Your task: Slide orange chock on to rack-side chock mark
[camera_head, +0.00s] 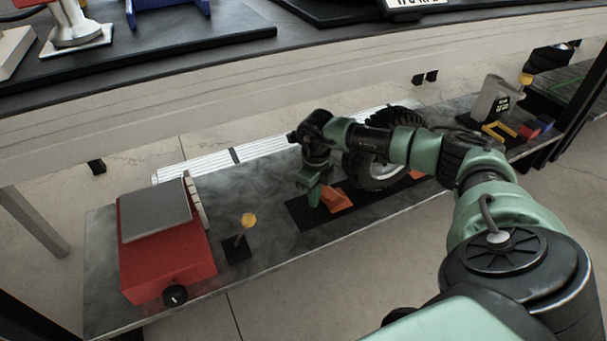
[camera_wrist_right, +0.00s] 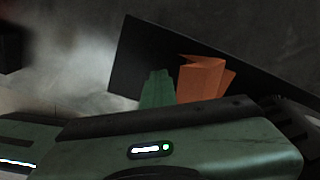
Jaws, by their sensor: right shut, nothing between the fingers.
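The orange chock (camera_head: 337,200) is a wedge lying on a black mat (camera_head: 300,213), on the left side of a black-tyred wheel (camera_head: 366,172). My right gripper (camera_head: 314,197) is shut and empty, with its green fingers pointing down just left of the chock. In the right wrist view the green fingers (camera_wrist_right: 157,88) stand beside the orange chock (camera_wrist_right: 203,78), over the black mat (camera_wrist_right: 133,62); whether they touch it I cannot tell. Another orange piece (camera_head: 416,175) shows partly behind my right arm. I cannot make out a chock mark. My left gripper is out of view.
A red scale-like box (camera_head: 167,257) and a small stand with a yellow knob (camera_head: 248,221) stand on the grey board at left. A table edge (camera_head: 250,85) overhangs behind. A grey device (camera_head: 487,100) and small coloured blocks (camera_head: 530,130) sit at right.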

